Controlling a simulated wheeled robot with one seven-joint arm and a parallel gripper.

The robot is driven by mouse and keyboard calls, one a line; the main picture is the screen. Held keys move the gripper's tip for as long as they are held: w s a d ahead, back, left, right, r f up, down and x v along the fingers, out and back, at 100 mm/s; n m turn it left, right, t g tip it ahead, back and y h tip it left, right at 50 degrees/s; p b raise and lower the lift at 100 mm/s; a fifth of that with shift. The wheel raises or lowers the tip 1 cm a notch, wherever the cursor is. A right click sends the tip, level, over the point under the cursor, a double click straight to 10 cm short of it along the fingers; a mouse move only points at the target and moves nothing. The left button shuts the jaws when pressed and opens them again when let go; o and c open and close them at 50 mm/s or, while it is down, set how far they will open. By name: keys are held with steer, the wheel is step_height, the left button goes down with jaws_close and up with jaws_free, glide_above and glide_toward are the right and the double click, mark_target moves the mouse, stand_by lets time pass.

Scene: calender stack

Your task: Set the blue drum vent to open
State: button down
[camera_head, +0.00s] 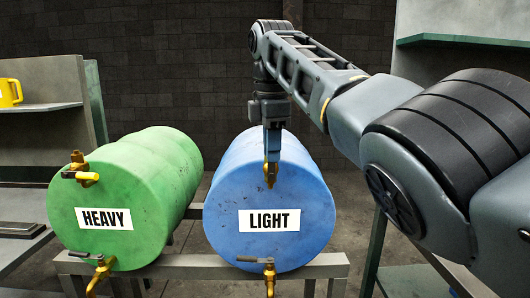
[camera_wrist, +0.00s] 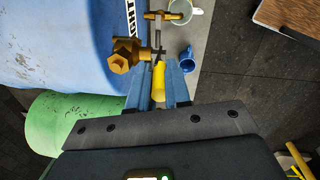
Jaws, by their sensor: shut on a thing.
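The blue drum (camera_head: 290,190), labelled LIGHT, lies on its side on a grey rack with its round end facing me. Its brass vent (camera_wrist: 123,55) is at the top of that end, beside my fingers in the wrist view. The vent's yellow handle (camera_wrist: 158,78) sits between the two blue fingers of my gripper (camera_wrist: 163,72). My gripper (camera_head: 271,170) is shut on this handle and points down at the drum's upper front edge in the head view. The gripper hides much of the vent there, so I cannot tell its exact setting.
A green drum (camera_head: 150,180), labelled HEAVY, lies to the left with its own brass vent (camera_head: 80,170). A brass tap (camera_head: 269,272) is low on the blue drum. A white mug (camera_wrist: 194,20) and a blue cup (camera_wrist: 188,61) are beyond the fingers. A shelf (camera_head: 460,41) stands right.

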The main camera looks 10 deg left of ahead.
steer(key=shift+f, duration=0.15)
steer(key=c, duration=1.1)
jaws_free()
steer(key=shift+r, duration=0.2)
steer(key=r, duration=0.5)
steer(key=s+r, duration=0.1)
steer(key=r, duration=0.1)
steer(key=shift+r, duration=0.25)
